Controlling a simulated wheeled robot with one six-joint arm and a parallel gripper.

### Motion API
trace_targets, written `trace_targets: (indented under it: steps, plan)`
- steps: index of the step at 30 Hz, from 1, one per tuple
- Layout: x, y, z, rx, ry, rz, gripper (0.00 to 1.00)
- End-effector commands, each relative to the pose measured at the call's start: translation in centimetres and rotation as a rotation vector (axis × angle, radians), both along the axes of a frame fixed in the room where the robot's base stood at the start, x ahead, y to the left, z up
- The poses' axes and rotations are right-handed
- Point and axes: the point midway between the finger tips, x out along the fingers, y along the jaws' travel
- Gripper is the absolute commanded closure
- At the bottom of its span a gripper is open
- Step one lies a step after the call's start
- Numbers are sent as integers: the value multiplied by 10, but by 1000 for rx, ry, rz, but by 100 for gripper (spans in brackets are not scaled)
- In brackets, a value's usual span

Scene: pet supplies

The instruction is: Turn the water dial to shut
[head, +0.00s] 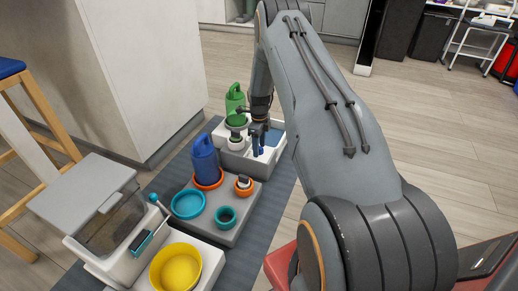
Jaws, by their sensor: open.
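My gripper (258,151) is at the end of my arm, pointing down over the far grey-and-white unit (238,164). It is open, and nothing shows between its fingers. A small round knob with a pale base (236,143) sits on that unit, just left of the gripper and in front of a green bottle (235,100). I cannot tell which knob is the water dial, or read either one's setting. Contact with the gripper is unclear.
A teal ring bowl (188,204) and a small teal cup (226,217) are on the nearer unit. A yellow bowl (176,268) and a lidded clear bin (112,226) stand closer. A white cabinet (148,70) borders the left.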

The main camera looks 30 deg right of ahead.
Motion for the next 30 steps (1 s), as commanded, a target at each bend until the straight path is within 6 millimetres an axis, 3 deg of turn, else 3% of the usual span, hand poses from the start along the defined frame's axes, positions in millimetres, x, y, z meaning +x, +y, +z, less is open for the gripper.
trace_targets:
  steps: [7,15,30]
  plan:
    - [0,0,-2,0,0,0,50]
    - [0,0,-2,0,0,1,91]
    - [0,0,-1,-1,-1,139,91]
